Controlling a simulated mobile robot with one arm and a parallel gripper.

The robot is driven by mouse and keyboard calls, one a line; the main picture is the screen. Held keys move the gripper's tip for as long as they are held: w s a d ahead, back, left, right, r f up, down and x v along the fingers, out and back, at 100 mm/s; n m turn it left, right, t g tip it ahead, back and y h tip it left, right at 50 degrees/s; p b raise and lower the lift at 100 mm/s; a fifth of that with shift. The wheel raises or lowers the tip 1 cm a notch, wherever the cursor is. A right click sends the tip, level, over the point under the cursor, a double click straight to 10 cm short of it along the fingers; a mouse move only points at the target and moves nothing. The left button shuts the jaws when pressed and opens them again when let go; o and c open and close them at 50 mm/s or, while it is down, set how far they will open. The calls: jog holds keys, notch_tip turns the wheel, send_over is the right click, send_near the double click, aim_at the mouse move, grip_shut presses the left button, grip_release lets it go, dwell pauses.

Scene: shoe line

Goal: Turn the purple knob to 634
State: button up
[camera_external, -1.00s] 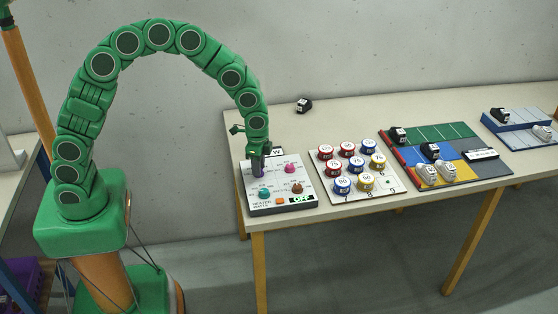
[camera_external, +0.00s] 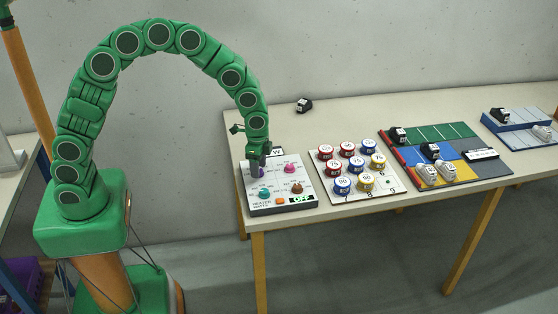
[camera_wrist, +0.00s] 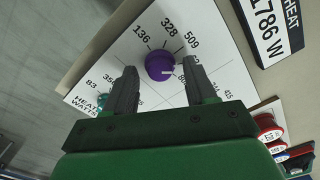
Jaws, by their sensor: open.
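The purple knob (camera_wrist: 160,65) stands on the white heater panel (camera_wrist: 105,62). Its white pointer mark faces right in the wrist view, towards my right finger. The printed labels 136, 328 and 509 run around its upper side; a further label by the right finger is partly hidden. My gripper (camera_wrist: 158,67) is open, with one finger on each side of the knob and visible gaps between. In the external view my gripper (camera_external: 259,158) is over the panel's back left, with the purple knob (camera_external: 256,171) partly hidden beneath it.
A plate reading 1786 W (camera_wrist: 267,30) lies behind. A board of colored discs (camera_external: 350,196) is at right.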

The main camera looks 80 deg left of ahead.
notch_tip(320, 180, up, 8)
jog(key=shift+f, duration=0.25)
jog(key=shift+r, duration=0.1)
dwell(0.4)
jog(key=s+d+r+n+t, duration=0.1)
jog(key=s+d+r+n, duration=0.15)
jog(key=s+r, duration=0.7)
jog(key=s+d+r+n, duration=0.2)
jog(key=s+d+r, duration=0.2)
jog(key=s+r, duration=0.55)
jog(key=s+f+g, duration=0.1)
jog(key=s+f, duration=0.2)
jog(key=s, duration=0.8)
jog(key=s+a+f+n+g, duration=0.1)
jog(key=s+f, duration=0.2)
jog(key=s, duration=0.8)
jog(key=shift+a+f+g, duration=0.15)
jog(key=shift+a+g, duration=0.1)
jog(key=shift+g, duration=0.15)
jog(key=shift+n, duration=0.25)
jog(key=shift+c, duration=0.3)
